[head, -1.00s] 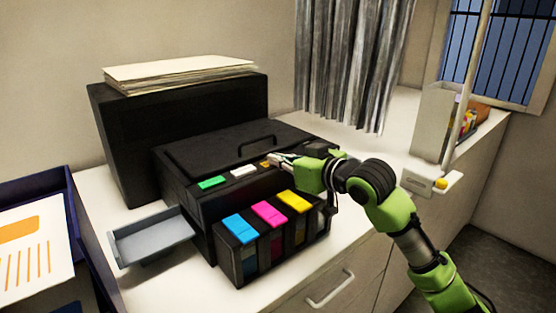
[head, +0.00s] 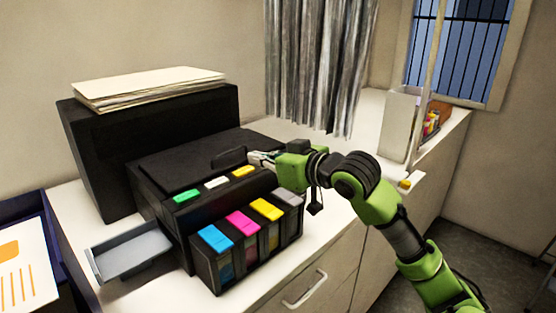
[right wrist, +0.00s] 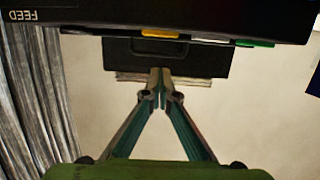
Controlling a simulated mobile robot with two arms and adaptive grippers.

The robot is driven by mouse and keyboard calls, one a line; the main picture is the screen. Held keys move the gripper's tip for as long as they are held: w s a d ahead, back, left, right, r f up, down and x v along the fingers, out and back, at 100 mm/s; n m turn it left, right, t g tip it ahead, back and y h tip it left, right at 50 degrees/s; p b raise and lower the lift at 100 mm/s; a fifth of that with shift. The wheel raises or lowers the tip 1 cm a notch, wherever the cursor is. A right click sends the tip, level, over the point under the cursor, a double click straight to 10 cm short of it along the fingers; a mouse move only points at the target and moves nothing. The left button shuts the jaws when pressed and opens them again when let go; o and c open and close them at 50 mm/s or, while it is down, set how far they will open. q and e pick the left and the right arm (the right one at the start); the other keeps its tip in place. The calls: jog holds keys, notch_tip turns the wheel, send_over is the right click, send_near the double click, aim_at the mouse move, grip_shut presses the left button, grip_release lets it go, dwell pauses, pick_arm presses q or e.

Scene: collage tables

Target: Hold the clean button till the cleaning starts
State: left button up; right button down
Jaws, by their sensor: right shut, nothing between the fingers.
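A black printer (head: 160,180) stands on the white counter. A green button (head: 186,196), a white button (head: 217,183) and a yellow button (head: 243,172) sit in a row along its top front edge; I cannot read which is the clean button. My right gripper (head: 254,158) is shut and empty, just behind and above the yellow button, apart from it as far as I can tell. In the right wrist view, its closed fingertips (right wrist: 160,78) are below the edges of the yellow (right wrist: 160,33) and green (right wrist: 254,43) buttons. My left gripper is out of view.
Coloured ink tanks (head: 240,224) stand at the printer's front, and a grey tray (head: 130,252) sticks out left. A dark lid handle (head: 229,157) is beside the fingertips. A black box (head: 150,135) with papers stands behind.

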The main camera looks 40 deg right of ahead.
jog(key=b+v, duration=0.1)
jog(key=v, duration=0.5)
jog(key=shift+d+r, duration=0.1)
jog(key=shift+d, duration=0.05)
jog(key=shift+w, duration=0.1)
dwell(0.4)
